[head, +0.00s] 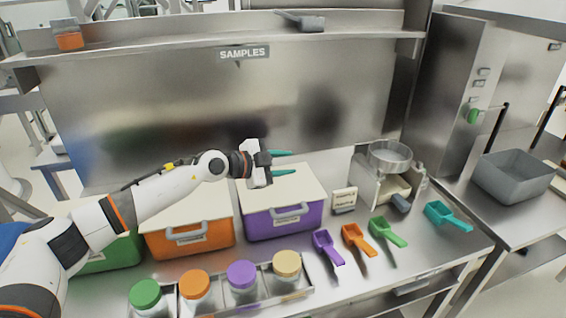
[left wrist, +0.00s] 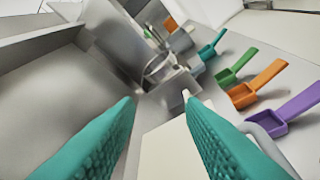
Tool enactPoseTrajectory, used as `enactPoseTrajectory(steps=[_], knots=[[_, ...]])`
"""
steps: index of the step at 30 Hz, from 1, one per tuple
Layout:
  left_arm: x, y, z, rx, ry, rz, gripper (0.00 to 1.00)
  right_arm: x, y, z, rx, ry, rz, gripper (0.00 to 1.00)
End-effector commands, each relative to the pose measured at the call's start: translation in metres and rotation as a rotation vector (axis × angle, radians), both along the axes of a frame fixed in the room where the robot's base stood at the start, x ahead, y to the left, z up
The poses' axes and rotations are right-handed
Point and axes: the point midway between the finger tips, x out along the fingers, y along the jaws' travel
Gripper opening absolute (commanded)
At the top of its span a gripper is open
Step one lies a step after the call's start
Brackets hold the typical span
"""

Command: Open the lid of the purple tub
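The purple tub (head: 285,223) stands on the steel bench, right of an orange tub. Its cream lid (head: 306,188) lies flat and shut on top, with a grey handle (head: 291,211) on the front. My left gripper (head: 293,162) is above the back part of the lid, its teal fingers apart and pointing right. In the left wrist view both fingers (left wrist: 160,125) are spread with nothing between them, and the pale lid (left wrist: 165,150) shows below. Whether a finger touches the lid cannot be told. My right gripper is in neither view.
An orange tub (head: 190,239) and a green tub (head: 112,256) stand to the left. A rack of lidded jars (head: 242,275) is in front. Purple (head: 327,247), orange (head: 357,238) and green (head: 388,231) scoops lie right, before a steel device (head: 390,158). A steel back wall (head: 330,100) rises behind.

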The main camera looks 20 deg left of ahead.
Motion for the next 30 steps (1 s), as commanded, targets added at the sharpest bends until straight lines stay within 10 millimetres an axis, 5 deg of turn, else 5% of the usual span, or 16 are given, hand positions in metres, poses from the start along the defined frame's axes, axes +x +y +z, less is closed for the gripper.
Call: enactPoseTrajectory(steps=[3, 9, 30], knots=[[-0.0001, 0.0002, 0.0001, 0.0, 0.0, 0.0, 0.33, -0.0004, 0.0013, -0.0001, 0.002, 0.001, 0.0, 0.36], [-0.0002, 0.0003, 0.0002, 0.0, 0.0, 0.0, 0.0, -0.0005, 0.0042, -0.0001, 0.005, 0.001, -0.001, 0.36], [-0.0002, 0.0004, 0.0003, 0.0, 0.0, 0.0, 0.0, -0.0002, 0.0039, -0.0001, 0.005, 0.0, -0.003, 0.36]])
